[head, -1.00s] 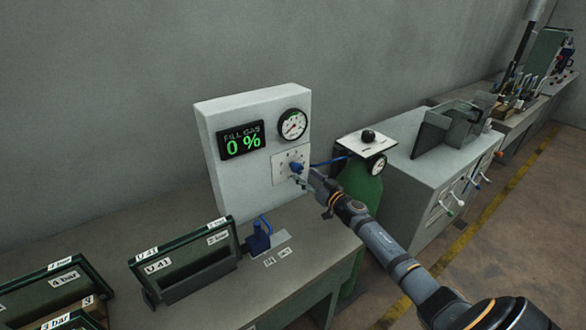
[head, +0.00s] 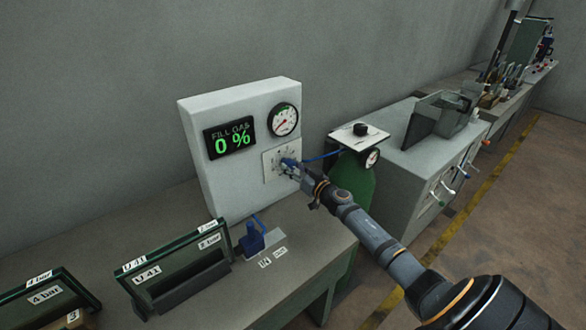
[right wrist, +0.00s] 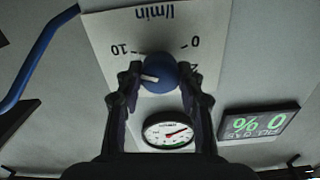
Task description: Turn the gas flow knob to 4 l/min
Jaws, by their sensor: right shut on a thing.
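The blue gas flow knob (head: 287,163) sits on a white dial plate (head: 270,167) on the front of the white gas box (head: 196,130). In the right wrist view, which shows the dial upside down, the knob (right wrist: 160,80) has a white pointer mark on its left side, toward the 10; the 0 is at upper right. My right gripper (right wrist: 160,74) is shut on the knob, with a finger on each side. The fingers hide some of the scale numbers. The display (head: 230,138) reads FILL GAS 0 %. My left gripper is not in view.
A round gauge (head: 283,119) is above the dial plate. A blue hose (head: 322,156) runs toward the green gas cylinder (head: 352,183) at the right. A blue-handled fixture (head: 251,241) and a framed glass unit (head: 175,268) are on the grey bench in front.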

